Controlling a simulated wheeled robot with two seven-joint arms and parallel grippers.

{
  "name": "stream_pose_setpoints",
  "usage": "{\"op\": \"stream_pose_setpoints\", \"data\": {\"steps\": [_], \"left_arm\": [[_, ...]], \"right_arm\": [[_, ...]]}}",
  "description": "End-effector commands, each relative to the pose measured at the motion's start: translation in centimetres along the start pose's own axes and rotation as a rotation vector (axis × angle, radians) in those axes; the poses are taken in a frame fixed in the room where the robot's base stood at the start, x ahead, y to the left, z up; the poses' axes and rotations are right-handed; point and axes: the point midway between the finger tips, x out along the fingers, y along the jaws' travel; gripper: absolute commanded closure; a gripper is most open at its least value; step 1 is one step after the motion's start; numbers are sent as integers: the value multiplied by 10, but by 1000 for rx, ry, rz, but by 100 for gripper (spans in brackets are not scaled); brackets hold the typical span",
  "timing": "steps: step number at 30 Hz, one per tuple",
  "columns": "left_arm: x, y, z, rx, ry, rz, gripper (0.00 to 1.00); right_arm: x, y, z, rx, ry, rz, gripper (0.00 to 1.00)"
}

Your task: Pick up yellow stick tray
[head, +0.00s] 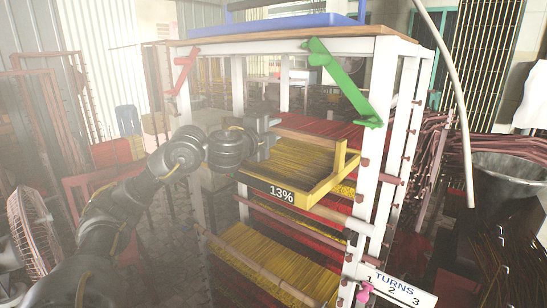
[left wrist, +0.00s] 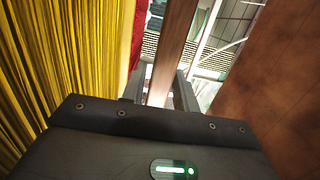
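The yellow stick tray (head: 318,193) sits in the upper middle of the rack in the head view. It has a yellow wooden frame, a "13%" label on its front edge and thin yellow sticks inside. My left gripper (head: 269,140) is at the tray's left side, near its rim. In the left wrist view, a brown wooden bar (left wrist: 174,45) runs between the two fingers of my left gripper (left wrist: 158,92), which stand apart. I cannot tell whether they touch it. Yellow sticks (left wrist: 55,60) fill the left of that view. My right gripper is not in view.
The white-posted rack (head: 365,190) has red sticks (head: 325,125) behind the tray and more yellow sticks (head: 270,262) lower down. A green bracket (head: 345,85) and a red bracket (head: 180,72) hang on the rack. A fan (head: 32,230) stands at left, a metal basin (head: 512,166) at right.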

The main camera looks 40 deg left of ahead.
Motion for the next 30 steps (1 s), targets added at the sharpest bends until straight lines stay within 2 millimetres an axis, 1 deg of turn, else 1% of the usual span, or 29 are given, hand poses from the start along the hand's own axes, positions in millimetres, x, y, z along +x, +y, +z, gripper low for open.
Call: {"op": "stream_pose_setpoints", "data": {"steps": [1, 6, 7, 17, 20, 23, 25, 30], "left_arm": [[0, 0, 0, 0, 0, 0, 77], [0, 0, 0, 0, 0, 1, 99], [0, 0, 0, 0, 0, 1, 100], [0, -1, 0, -1, 0, -2, 100], [0, -4, 0, 0, 0, -2, 100], [0, -13, 0, -1, 0, -5, 100], [0, -22, 0, -2, 1, -6, 100], [-1, -51, 0, -3, 0, -8, 100]], "right_arm": [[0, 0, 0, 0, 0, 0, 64], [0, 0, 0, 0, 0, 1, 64], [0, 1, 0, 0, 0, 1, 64], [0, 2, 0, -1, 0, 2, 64], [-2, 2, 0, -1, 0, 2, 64], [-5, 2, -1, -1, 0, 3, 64], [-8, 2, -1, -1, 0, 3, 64], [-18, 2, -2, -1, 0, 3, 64]]}}
